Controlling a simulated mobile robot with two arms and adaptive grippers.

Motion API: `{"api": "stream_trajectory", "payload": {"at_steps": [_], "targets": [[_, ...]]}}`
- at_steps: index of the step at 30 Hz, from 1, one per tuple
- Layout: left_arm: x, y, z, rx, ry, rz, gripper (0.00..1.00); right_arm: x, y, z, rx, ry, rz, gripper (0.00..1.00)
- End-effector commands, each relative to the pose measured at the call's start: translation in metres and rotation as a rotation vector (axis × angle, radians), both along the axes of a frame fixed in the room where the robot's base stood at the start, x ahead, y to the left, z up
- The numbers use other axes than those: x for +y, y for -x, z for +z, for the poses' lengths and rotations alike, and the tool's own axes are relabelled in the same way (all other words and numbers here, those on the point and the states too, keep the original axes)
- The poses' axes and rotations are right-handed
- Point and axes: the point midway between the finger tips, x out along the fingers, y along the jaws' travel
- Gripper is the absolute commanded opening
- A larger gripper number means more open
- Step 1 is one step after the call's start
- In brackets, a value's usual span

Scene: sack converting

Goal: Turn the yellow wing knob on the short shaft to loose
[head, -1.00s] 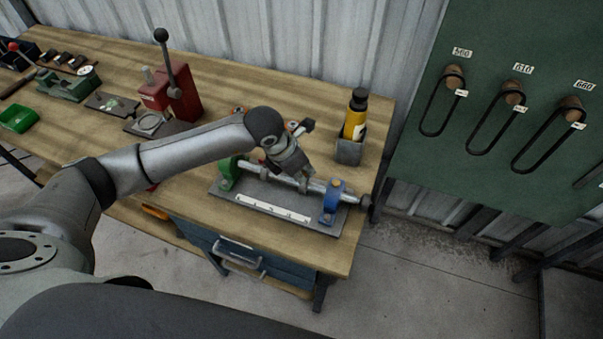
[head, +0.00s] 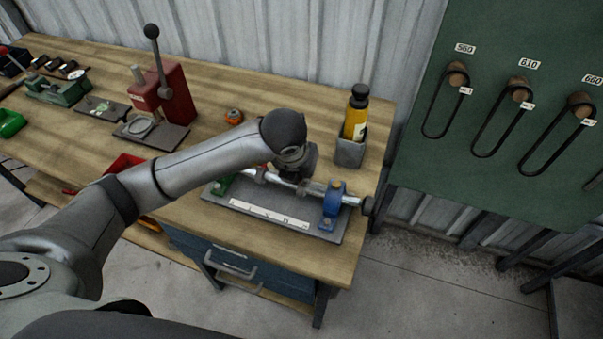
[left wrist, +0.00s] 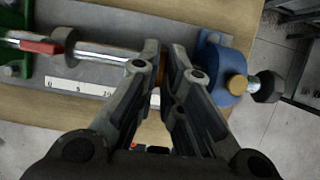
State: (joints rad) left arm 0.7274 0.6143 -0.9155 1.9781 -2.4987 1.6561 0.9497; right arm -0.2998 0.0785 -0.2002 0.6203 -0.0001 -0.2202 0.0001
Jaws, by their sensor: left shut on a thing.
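A steel shaft (head: 277,179) lies between a green bearing block (head: 221,186) and a blue bearing block (head: 333,206) on a grey plate; it also shows in the left wrist view (left wrist: 108,54). My left gripper (left wrist: 163,62) points down over the shaft, left of the blue block (left wrist: 222,68). A red knob (left wrist: 42,46) sits farther left on the shaft.
The plate carries a white scale (head: 268,213). A yellow bottle stands in a grey holder (head: 349,150) behind the shaft. A red lever press (head: 172,98) and an orange roll (head: 234,117) stand to the left. A dark handwheel (left wrist: 267,87) sits at the shaft's right end.

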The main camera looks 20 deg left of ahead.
Motion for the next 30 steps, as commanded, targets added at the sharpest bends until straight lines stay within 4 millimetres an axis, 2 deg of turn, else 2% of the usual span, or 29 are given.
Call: {"api": "stream_trajectory", "payload": {"at_steps": [12, 13, 18, 26, 30], "targets": [[0.0001, -0.0015, 0.0020, -0.006, 0.002, 0.010, 0.00, -0.0014, 0.0003, -0.0004, 0.001, 0.002, 0.001, 0.40], [0.0001, -0.0015, 0.0020, -0.006, 0.002, 0.010, 0.09, -0.0016, 0.0002, -0.0004, 0.001, 0.002, 0.001, 0.40], [0.0001, -0.0010, 0.0014, -0.004, 0.001, 0.008, 0.29, -0.0020, 0.0002, -0.0004, 0.001, 0.002, 0.001, 0.40], [0.0002, -0.0004, 0.0006, -0.001, 0.000, 0.008, 0.29, -0.0033, 0.0006, -0.0006, 0.001, 0.004, 0.001, 0.40], [0.0000, 0.0018, 0.0072, -0.002, 0.000, 0.006, 0.29, -0.0040, 0.0007, -0.0006, 0.001, 0.004, 0.002, 0.40]]}}
